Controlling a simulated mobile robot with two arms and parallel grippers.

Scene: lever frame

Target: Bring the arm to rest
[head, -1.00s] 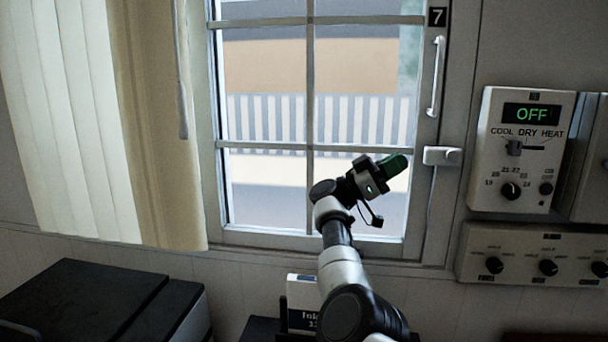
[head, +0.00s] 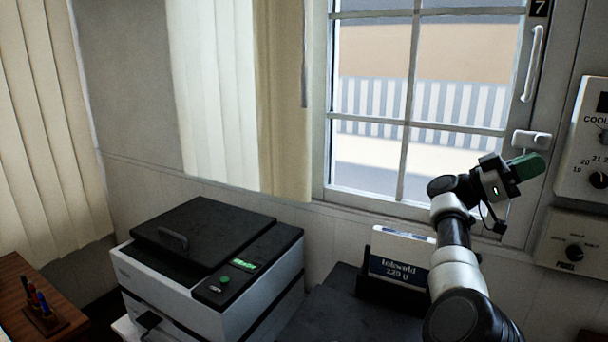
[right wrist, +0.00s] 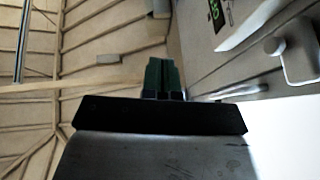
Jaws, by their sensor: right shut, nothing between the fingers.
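My right arm rises from the lower right of the head view. Its green-fingered right gripper (head: 526,167) is shut and empty. It is in front of the window's right frame, just below the white window lever (head: 531,140); whether it touches anything I cannot tell. In the right wrist view the green fingers (right wrist: 162,78) are together with nothing between them. The window (head: 420,110) appears closed, and its lever lies level. My left gripper is not in view.
A black and white printer-like machine (head: 215,262) stands at the lower left. A box of papers (head: 398,268) sits behind my arm. A control panel (head: 585,150) is at the right edge. A pen holder (head: 42,312) stands on a wooden table at far left.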

